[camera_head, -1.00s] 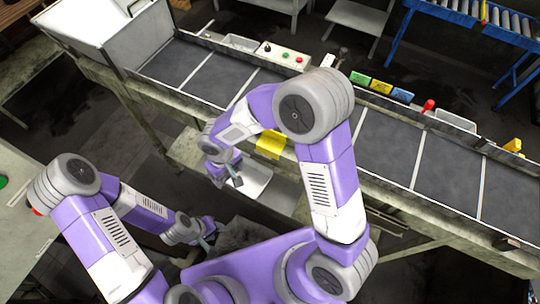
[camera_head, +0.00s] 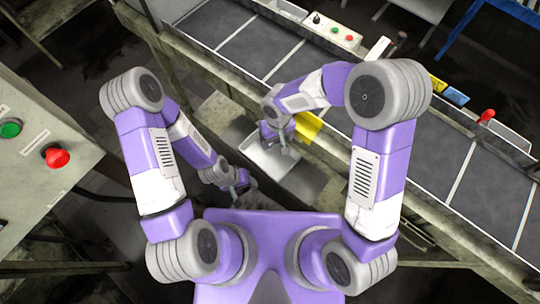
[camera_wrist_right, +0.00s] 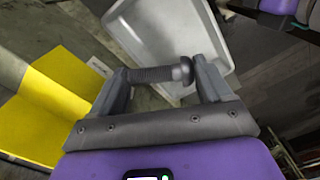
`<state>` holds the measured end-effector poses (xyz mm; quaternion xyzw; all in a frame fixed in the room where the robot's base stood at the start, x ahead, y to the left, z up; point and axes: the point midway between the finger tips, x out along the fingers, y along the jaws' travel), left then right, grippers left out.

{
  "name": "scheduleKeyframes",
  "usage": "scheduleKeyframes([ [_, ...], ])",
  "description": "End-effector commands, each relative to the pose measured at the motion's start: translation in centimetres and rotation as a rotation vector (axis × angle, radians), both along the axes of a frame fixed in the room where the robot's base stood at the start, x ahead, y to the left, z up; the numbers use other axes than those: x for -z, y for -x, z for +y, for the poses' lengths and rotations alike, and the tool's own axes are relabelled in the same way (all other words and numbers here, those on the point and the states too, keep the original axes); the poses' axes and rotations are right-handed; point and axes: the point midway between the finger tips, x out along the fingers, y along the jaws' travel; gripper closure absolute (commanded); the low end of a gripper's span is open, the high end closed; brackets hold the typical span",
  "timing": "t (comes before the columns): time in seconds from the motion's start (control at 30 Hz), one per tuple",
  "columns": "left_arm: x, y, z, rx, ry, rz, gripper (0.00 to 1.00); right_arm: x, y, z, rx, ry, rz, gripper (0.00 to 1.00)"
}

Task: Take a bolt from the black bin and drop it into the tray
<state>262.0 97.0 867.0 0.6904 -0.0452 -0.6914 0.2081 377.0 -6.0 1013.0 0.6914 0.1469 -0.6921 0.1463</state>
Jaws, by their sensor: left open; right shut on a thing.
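A dark grey bolt (camera_wrist_right: 160,75) lies crosswise between the fingers of my right gripper (camera_wrist_right: 162,82) in the right wrist view, its round head toward the right finger. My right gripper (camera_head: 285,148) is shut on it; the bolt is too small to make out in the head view. The pale tray (camera_head: 260,158) is under and beside this gripper. In the wrist view the tray (camera_wrist_right: 170,25) lies beyond the bolt, and its visible floor looks empty. My left gripper (camera_head: 241,187) is open, below and left of the tray. I cannot make out the black bin.
A yellow part (camera_head: 309,128) stands beside the tray at the conveyor's (camera_head: 250,48) near edge; it fills the left of the wrist view (camera_wrist_right: 50,100). A control panel with a red button (camera_head: 55,156) is at the left. Open floor lies between.

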Motion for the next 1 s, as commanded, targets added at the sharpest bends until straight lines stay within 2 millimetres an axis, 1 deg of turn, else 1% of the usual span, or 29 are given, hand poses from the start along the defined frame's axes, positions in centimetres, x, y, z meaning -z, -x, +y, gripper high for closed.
scheduleKeyframes([
  [0.07,0.37,-0.02,-0.01,0.000,0.000,0.000,0.46,0.49,-0.01,0.00,0.000,0.000,-0.001,0.58],
  [0.3,0.26,-0.02,-0.01,0.000,0.000,0.000,0.46,0.41,-0.03,0.01,0.000,0.000,-0.001,0.58],
  [0.33,0.26,-0.02,-0.02,0.000,0.000,0.000,0.46,0.41,-0.03,0.01,0.000,0.000,-0.001,0.19],
  [0.4,0.26,-0.02,-0.02,0.001,0.000,0.000,0.46,0.41,-0.03,0.01,0.000,0.000,-0.001,0.08],
  [0.47,0.26,-0.02,-0.02,0.001,0.000,0.000,0.46,0.41,-0.03,0.00,0.000,0.000,-0.001,0.00],
  [0.93,0.27,-0.02,-0.01,0.000,0.000,0.000,0.46,0.42,-0.11,-0.16,0.002,0.002,-0.002,0.00],
  [1.0,0.26,-0.02,-0.01,0.000,0.000,0.000,0.46,0.19,-0.14,-0.15,0.002,0.002,-0.003,0.00],
])
